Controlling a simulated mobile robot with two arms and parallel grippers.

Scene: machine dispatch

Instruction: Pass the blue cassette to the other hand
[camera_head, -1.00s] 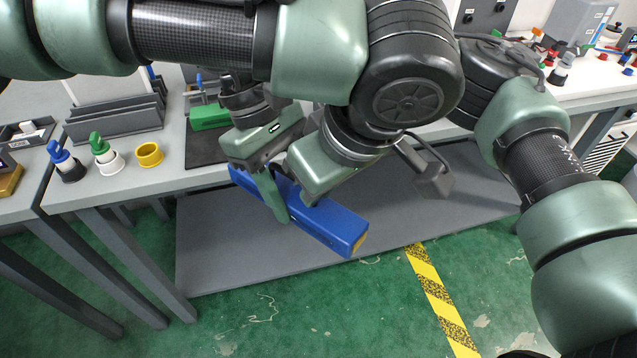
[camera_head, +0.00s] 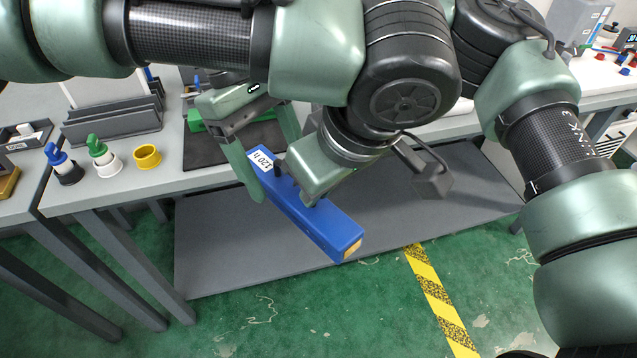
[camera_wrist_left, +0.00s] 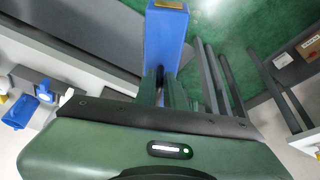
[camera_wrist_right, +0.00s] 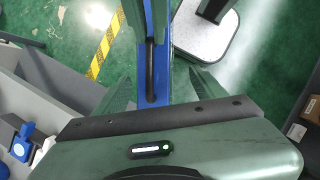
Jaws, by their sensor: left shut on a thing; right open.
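The blue cassette (camera_head: 318,222) is a long box with a white label and a yellow end, held in the air in front of the table. My left gripper (camera_head: 308,196) is shut on it near its middle; the fingertips are partly hidden in the head view. The left wrist view shows the cassette (camera_wrist_left: 166,38) running out from between the fingers. My right gripper (camera_head: 276,168) is open, its fingers spread on either side of the labelled end. In the right wrist view the cassette (camera_wrist_right: 158,88), with a dark handle, lies between the spread fingers, with gaps visible.
The grey table (camera_head: 100,191) at left carries a yellow ring (camera_head: 147,156), blue and green hooked parts, a grey rack (camera_head: 115,123) and a dark mat with a green block. A grey low platform (camera_head: 230,250) lies beneath the cassette. Another bench stands at right.

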